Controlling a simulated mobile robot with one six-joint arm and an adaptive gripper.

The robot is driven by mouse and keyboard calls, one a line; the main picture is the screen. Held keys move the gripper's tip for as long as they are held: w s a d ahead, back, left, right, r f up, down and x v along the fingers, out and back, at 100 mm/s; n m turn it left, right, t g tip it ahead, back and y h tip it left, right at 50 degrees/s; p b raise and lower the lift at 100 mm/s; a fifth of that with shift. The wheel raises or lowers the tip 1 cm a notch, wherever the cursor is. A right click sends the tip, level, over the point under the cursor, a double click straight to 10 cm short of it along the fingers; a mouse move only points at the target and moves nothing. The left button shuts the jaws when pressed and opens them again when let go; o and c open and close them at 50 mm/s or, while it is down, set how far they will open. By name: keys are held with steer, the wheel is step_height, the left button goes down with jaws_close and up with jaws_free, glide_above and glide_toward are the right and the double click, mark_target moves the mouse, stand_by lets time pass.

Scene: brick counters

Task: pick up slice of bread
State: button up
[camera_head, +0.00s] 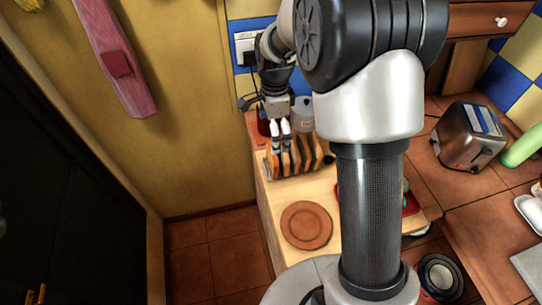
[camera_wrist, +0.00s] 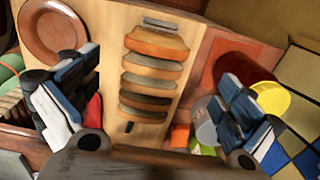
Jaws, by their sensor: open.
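A row of several bread slices (camera_head: 308,153) stands upright on a light wooden board (camera_head: 283,192). The slices have brown crusts. The row also shows in the wrist view, with one slice (camera_wrist: 157,43) at its far end. My gripper (camera_head: 279,127) is over the left part of the row in the head view and hides some of it. In the wrist view my gripper (camera_wrist: 157,80) is open and empty, with one finger on each side of the row. I cannot tell how high the fingertips are above the slices.
A terracotta plate (camera_head: 306,226) lies on the board in front of the bread. A yellow bowl (camera_wrist: 271,98) and a clear container (camera_wrist: 203,122) are to the right in the wrist view. A metal toaster (camera_head: 466,137) stands on the tiled counter at right. My arm hides part of the board.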

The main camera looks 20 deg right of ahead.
mark_target(272, 162)
step_height(272, 162, down, 9)
steer(key=shift+r+b, duration=0.1)
steer(key=shift+b, duration=1.05)
steer(key=f, duration=0.1)
steer(key=f+b, duration=0.1)
steer(key=f, duration=0.1)
steer(key=f+b, duration=0.1)
steer(key=shift+s+a+f, duration=0.25)
steer(key=shift+f, duration=0.4)
steer(key=shift+r, duration=0.1)
steer(key=shift+c, duration=0.4)
steer(key=c, duration=0.9)
